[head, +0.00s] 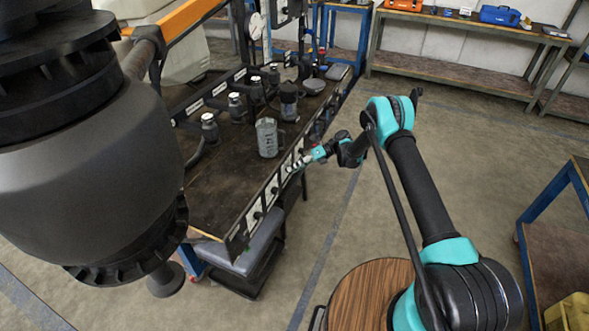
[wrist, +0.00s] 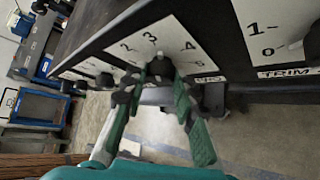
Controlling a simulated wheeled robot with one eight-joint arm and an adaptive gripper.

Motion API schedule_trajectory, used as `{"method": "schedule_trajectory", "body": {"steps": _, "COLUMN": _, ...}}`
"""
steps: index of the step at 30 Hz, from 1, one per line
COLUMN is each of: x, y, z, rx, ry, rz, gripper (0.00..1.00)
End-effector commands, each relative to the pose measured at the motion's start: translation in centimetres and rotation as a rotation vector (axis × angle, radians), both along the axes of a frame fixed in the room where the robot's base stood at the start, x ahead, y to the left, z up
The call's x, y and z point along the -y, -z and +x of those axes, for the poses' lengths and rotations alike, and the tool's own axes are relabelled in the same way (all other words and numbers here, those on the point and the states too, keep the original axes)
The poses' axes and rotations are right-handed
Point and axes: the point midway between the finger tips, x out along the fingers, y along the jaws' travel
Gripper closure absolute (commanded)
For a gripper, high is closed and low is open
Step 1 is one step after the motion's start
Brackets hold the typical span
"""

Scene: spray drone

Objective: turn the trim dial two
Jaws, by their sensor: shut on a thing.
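A row of white dial plates runs along the dark front panel (head: 245,225) of the bench. In the wrist view, a dark dial knob (wrist: 159,67) sits on a white plate with the figures 2, 3, 4 and 5 around it. My gripper (wrist: 160,78) is shut on this knob, with one green-and-black finger on each side. In the head view, my gripper (head: 303,162) reaches the panel from the right.
A grey metal jug (head: 267,138) stands on the bench near the held dial. Several dark bottle-like parts stand farther back. A grey padded seat (head: 248,250) is under the front edge. A yellow crate (head: 570,312) is at lower right.

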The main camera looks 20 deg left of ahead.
Motion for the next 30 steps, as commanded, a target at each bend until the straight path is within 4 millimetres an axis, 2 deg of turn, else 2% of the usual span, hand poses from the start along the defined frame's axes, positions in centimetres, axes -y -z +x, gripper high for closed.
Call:
{"method": "schedule_trajectory", "body": {"steps": 9, "x": 0.05, "y": 0.14, "z": 0.13, "rx": -0.089, "ry": 0.002, "rz": 0.006, "gripper": 1.0}}
{"method": "schedule_trajectory", "body": {"steps": 23, "x": 0.04, "y": 0.15, "z": 0.11, "rx": -0.098, "ry": 0.001, "rz": 0.006, "gripper": 1.0}}
{"method": "schedule_trajectory", "body": {"steps": 24, "x": 0.04, "y": 0.15, "z": 0.11, "rx": -0.098, "ry": 0.001, "rz": 0.006, "gripper": 0.68}}
{"method": "schedule_trajectory", "body": {"steps": 28, "x": 0.03, "y": 0.14, "z": 0.11, "rx": -0.099, "ry": 0.002, "rz": 0.007, "gripper": 0.52}}
{"method": "schedule_trajectory", "body": {"steps": 30, "x": 0.02, "y": 0.14, "z": 0.11, "rx": -0.098, "ry": 0.001, "rz": 0.008, "gripper": 0.51}}
